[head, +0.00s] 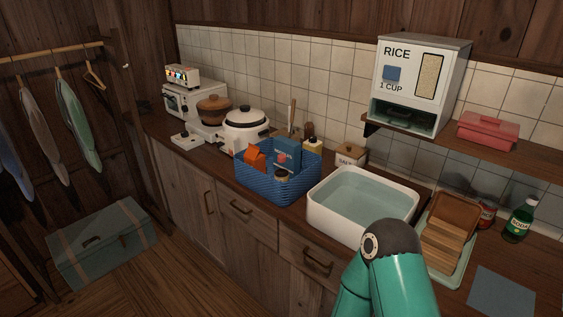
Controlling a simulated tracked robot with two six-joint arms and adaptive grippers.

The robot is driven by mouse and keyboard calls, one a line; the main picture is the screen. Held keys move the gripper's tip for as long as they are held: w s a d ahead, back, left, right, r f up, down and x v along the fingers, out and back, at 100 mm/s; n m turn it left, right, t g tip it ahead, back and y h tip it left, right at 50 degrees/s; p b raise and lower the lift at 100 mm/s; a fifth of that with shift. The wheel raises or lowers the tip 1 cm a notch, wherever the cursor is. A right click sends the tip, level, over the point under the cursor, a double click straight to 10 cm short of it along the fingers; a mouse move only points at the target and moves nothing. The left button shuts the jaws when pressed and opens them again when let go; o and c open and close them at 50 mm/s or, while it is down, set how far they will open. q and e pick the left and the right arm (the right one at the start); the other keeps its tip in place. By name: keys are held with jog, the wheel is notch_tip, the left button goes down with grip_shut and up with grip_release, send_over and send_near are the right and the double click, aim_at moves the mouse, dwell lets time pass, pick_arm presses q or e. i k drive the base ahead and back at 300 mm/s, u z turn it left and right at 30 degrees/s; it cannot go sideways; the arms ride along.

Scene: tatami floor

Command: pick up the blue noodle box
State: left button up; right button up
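A blue box (287,151), which fits the blue noodle box, stands upright in a blue woven basket (272,191) on the wooden counter. Its front carries print too small to read, and its lower part is hidden by other items and the basket wall. An orange carton (255,159) is at its left, with a small jar in front of it. Neither gripper shows in the head view. Only a teal part of one of my arms shows at the bottom, right of centre, well apart from the basket.
A white basin of water (363,193) stands right of the basket. A white rice cooker (245,126) is close behind it at left. A rice dispenser (419,82) sits on a shelf (490,148). A wooden dish rack (446,232) and green bottle (520,219) are at right.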

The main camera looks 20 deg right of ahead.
aim_at(283, 144)
jog(key=z, duration=0.1)
jog(key=i, duration=0.95)
jog(key=u, duration=0.05)
